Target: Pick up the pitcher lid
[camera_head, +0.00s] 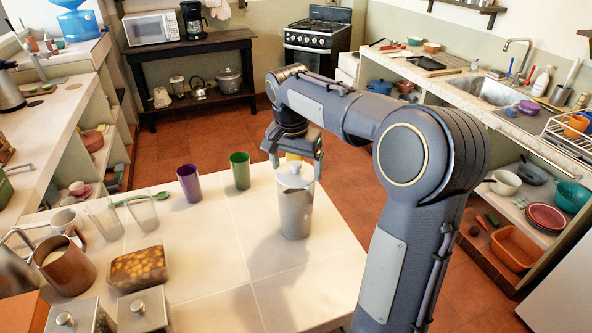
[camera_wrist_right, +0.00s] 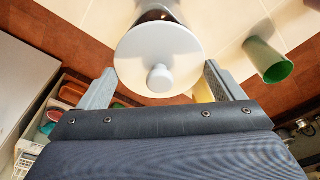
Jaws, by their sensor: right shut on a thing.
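The pitcher lid (camera_head: 295,172) is pale and round with a small knob, at the top of the light grey pitcher (camera_head: 296,212) on the near table. In the right wrist view the lid (camera_wrist_right: 160,55) fills the middle, its knob towards the camera. My right gripper (camera_head: 294,158) points down at the lid, one finger at each side, and is shut on it. The fingers also show in the wrist view (camera_wrist_right: 158,86). I cannot tell whether the lid touches the pitcher's rim. My left gripper is not in view.
A green cup (camera_head: 240,170) and a purple cup (camera_head: 189,183) stand left of the pitcher. A yellow thing (camera_wrist_right: 203,92) is partly hidden behind my gripper. Clear glasses, a brown mug (camera_head: 65,265) and a food container (camera_head: 139,268) crowd the table's left. The table's front middle is clear.

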